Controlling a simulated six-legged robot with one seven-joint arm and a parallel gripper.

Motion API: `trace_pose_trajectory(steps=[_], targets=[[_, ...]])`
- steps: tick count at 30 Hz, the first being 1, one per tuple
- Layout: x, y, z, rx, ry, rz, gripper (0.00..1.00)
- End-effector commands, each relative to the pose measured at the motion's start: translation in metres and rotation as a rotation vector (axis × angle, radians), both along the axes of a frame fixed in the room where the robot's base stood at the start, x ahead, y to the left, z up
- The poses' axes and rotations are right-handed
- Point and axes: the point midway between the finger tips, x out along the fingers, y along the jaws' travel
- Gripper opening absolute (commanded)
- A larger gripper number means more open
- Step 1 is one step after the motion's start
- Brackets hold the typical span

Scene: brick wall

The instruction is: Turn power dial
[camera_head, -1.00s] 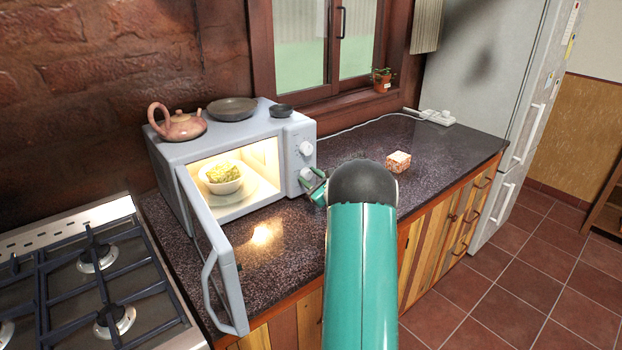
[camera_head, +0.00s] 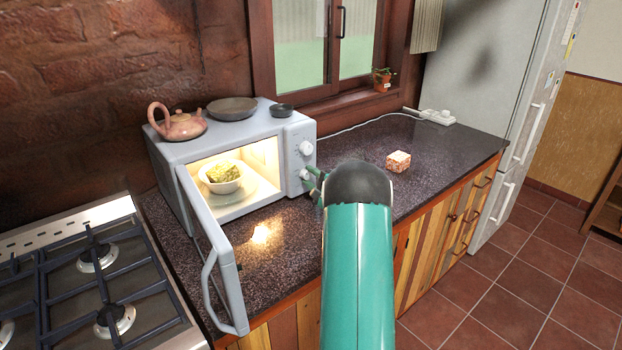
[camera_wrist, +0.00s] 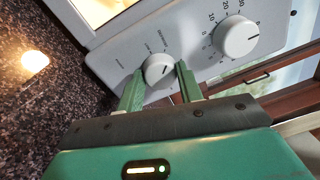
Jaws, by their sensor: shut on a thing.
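The microwave (camera_head: 240,125) stands on the counter with its door open. Its upper dial with numbers (camera_head: 305,148) and lower power dial (camera_head: 306,174) are on the right of its front. In the wrist view the power dial (camera_wrist: 158,69) is a white round knob between the green fingers of my gripper (camera_wrist: 160,80), which is shut on it. The larger timer dial (camera_wrist: 236,37) is up and to the right, clear of the fingers. In the head view my gripper (camera_head: 313,182) is at the lower dial, partly hidden by my arm.
The open microwave door (camera_head: 215,255) juts out to the left of my arm. A bowl of food (camera_head: 222,176) sits in the lit cavity. A teapot (camera_head: 178,124) and dishes stand on top. A small patterned block (camera_head: 398,161) lies on the counter to the right. A gas stove (camera_head: 85,280) is at left.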

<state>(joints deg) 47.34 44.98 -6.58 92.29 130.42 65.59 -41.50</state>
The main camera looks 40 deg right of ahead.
Motion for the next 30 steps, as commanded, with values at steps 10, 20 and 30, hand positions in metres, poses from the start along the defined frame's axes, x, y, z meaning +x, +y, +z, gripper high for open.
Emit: trace_pose_trajectory(steps=[10, 20, 30], targets=[[-0.0009, -0.0008, -0.0006, -0.118, 0.015, -0.001, 0.13], [-0.0010, -0.0009, -0.0006, -0.131, 0.016, -0.001, 0.13], [-0.0007, -0.0006, -0.0004, -0.129, 0.015, -0.001, 0.58]])
